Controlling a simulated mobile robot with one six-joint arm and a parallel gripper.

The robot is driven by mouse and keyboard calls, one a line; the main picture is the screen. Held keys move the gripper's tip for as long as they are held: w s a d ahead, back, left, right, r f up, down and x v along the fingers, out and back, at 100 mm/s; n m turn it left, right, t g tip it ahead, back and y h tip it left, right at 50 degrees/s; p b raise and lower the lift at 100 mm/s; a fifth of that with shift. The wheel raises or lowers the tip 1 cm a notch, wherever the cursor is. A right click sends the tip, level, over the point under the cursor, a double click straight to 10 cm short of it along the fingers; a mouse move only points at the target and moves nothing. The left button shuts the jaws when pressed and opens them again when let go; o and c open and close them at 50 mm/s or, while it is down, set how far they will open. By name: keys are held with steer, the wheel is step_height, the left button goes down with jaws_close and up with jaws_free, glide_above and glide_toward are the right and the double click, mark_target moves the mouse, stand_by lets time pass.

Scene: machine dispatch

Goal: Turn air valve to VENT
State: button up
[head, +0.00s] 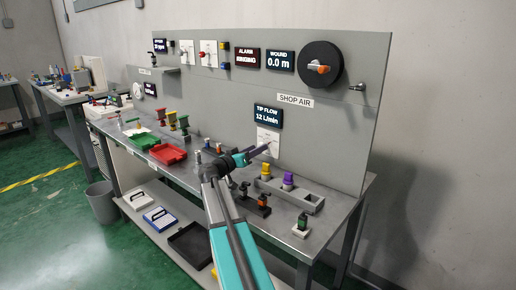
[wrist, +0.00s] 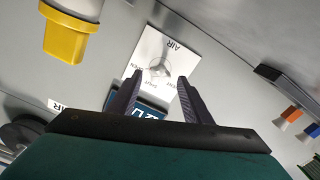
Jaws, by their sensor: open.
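The air valve is a white plate (wrist: 160,52) with a small grey handle (wrist: 160,69), marked AIR, OPEN and SHUT in the wrist view, where it appears upside down. In the head view the plate (head: 268,135) sits on the grey panel below the TIP FLOW display, which reads 12 L/min. My gripper (wrist: 160,77) is open, its fingers on either side of the handle in the picture, with no clear contact. In the head view my gripper (head: 265,149) is in front of the plate and hides part of it.
The TIP FLOW display (head: 268,117) is just above the valve. Yellow and purple pieces stand in a grey holder (head: 313,199) on the bench below. A red tray (head: 167,154) lies left.

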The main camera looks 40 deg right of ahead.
steer(key=shift+d, duration=0.75)
steer(key=c, duration=1.1)
steer(key=shift+o, duration=0.2)
